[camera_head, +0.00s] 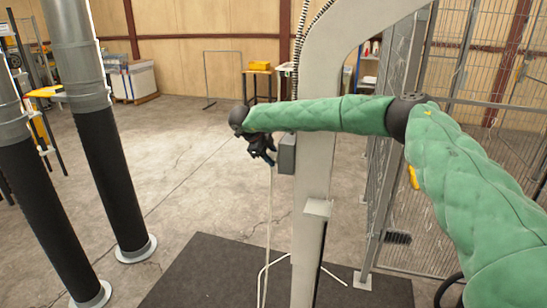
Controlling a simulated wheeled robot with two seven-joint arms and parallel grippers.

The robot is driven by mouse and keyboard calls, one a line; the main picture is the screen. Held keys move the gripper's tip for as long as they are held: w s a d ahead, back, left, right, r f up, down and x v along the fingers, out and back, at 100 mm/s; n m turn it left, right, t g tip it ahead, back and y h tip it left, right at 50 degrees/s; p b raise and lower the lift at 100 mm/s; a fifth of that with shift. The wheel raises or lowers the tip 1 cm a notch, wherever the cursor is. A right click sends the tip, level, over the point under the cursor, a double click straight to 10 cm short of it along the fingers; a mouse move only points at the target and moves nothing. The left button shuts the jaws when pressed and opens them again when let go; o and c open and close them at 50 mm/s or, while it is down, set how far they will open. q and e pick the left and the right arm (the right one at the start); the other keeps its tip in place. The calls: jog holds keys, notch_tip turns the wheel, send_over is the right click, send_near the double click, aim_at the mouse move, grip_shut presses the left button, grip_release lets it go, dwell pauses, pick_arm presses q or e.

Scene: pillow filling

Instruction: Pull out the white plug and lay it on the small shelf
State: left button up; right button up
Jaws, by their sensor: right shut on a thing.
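My right arm, in a green padded sleeve, reaches in from the right to the grey post. My right gripper (268,156) is dark and shut on the white plug, just left of the grey socket box (287,154) on the post. The plug itself is almost wholly hidden by the fingers. Its pale cord (268,215) hangs straight down from the gripper to the floor. I cannot tell whether the plug still touches the socket box. The small shelf (318,208) juts from the post, lower and to the right of the gripper, and is empty. My left gripper is out of view.
The tall grey post (310,180) stands on a dark mat (205,275). Two thick black and grey pipes (110,170) rise at the left. A wire mesh fence (385,160) stands close on the right. Open concrete floor lies between pipes and post.

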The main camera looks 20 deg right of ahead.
jog(key=shift+w+a+b, duration=0.3)
jog(key=shift+w+a, duration=0.25)
jog(key=shift+a, duration=0.25)
jog(key=shift+w+a+b, duration=0.25)
jog(key=shift+w+a, duration=0.25)
jog(key=shift+a, duration=0.25)
